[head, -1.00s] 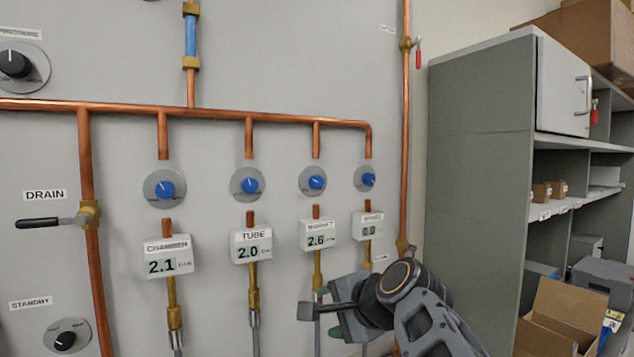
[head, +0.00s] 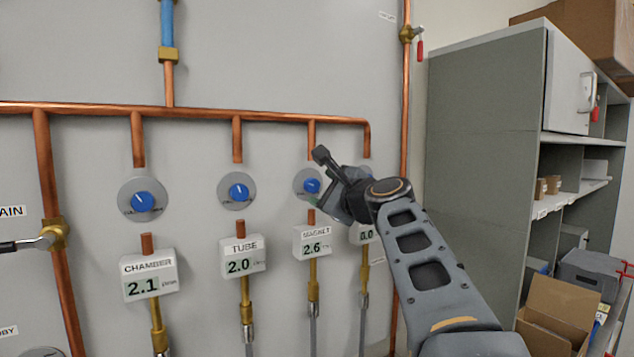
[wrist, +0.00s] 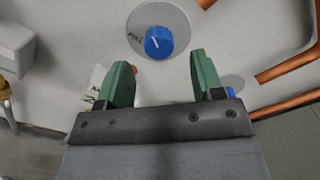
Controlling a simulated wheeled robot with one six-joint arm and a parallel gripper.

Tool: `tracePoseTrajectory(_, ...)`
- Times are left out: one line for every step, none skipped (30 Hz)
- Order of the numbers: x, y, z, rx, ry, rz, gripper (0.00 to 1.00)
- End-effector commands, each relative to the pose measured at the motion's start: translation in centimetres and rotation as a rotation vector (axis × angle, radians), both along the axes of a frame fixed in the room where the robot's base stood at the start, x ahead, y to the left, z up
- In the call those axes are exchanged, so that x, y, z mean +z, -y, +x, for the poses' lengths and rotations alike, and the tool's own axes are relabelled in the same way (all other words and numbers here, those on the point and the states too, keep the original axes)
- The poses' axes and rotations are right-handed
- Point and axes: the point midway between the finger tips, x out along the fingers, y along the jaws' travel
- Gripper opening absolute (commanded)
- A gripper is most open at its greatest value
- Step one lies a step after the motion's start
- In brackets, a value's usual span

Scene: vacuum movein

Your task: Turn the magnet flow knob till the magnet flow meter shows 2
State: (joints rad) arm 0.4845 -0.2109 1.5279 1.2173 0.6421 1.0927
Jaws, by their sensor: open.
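The magnet flow knob (head: 312,186) is a blue knob with a white pointer line on a round grey dial, third from the left in the row. It also shows in the wrist view (wrist: 158,42), just beyond the fingertips and a little left of the middle between them. The magnet flow meter (head: 313,243) below it reads 2.6. My gripper (wrist: 164,78) has green finger pads and is open and empty. In the head view my gripper (head: 320,178) is at the right of the magnet knob and partly covers its dial.
The chamber knob (head: 142,201) and tube knob (head: 238,191) are to the left; their meters read 2.1 and 2.0. My arm partly hides the fourth knob and its meter (head: 364,234). A copper pipe (head: 220,112) runs above. A grey shelf (head: 482,170) stands at the right.

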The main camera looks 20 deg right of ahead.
Motion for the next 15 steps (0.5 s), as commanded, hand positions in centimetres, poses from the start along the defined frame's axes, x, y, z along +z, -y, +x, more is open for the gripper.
tracePoseTrajectory(0.1,-0.2,0.8,0.003,-0.002,0.0,0.61)
tracePoseTrajectory(0.1,-0.2,1.2,0.003,-0.002,0.0,0.61)
tracePoseTrajectory(0.1,-0.3,1.6,0.003,-0.001,0.0,0.61)
tracePoseTrajectory(0.1,-0.4,1.9,0.004,-0.001,0.0,0.61)
tracePoseTrajectory(0.1,-0.4,2.2,0.003,-0.001,0.0,0.61)
tracePoseTrajectory(0.1,-0.4,2.5,0.003,-0.001,0.0,0.61)
tracePoseTrajectory(0.0,-0.4,2.7,0.003,-0.001,0.0,0.61)
tracePoseTrajectory(0.1,-0.5,2.8,0.003,-0.001,0.0,0.61)
tracePoseTrajectory(0.1,-0.5,3.0,0.003,0.0,0.0,0.61)
tracePoseTrajectory(0.0,-0.5,3.1,0.003,0.0,-0.001,0.61)
tracePoseTrajectory(0.0,-0.5,3.2,0.003,0.0,-0.001,0.61)
tracePoseTrajectory(0.0,-0.5,3.3,0.003,0.0,-0.001,0.61)
tracePoseTrajectory(0.0,-0.5,3.3,0.003,0.0,-0.001,0.61)
tracePoseTrajectory(0.0,-0.5,3.3,0.003,0.0,-0.001,0.61)
tracePoseTrajectory(0.0,-0.5,3.3,0.003,0.0,-0.001,0.61)
